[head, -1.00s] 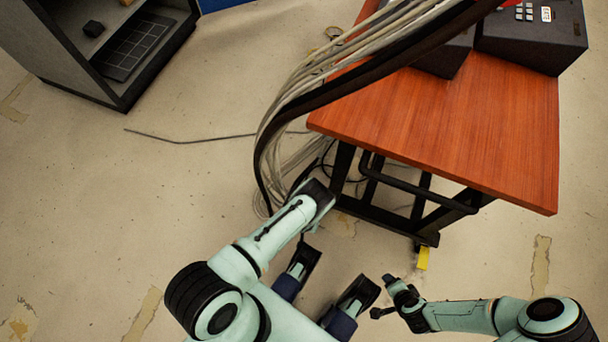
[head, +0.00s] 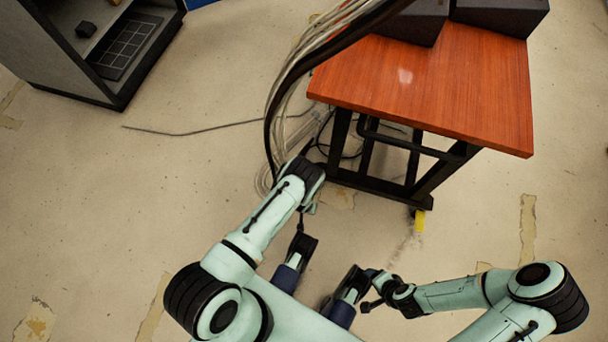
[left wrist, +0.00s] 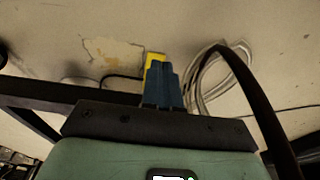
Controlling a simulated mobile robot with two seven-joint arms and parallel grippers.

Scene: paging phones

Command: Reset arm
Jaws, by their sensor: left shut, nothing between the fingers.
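My left arm reaches up from the bottom left in the head view, with its dark wrist (head: 303,172) beside the table's lower left corner. Its fingers are mostly hidden there. In the left wrist view my left gripper (left wrist: 163,82) shows blue fingers pressed together with nothing between them. My right arm (head: 455,294) comes in from the lower right, folded low, its dark end (head: 402,297) close to my base. Whether the right gripper's fingers are open or shut is not clear.
A wooden-topped table (head: 440,95) on a black frame (head: 380,190) stands ahead, with dark devices (head: 500,15) on it. A thick cable bundle (head: 300,70) hangs beside its left edge, near my left wrist. A grey cabinet (head: 85,55) stands far left. Floor between is mostly clear.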

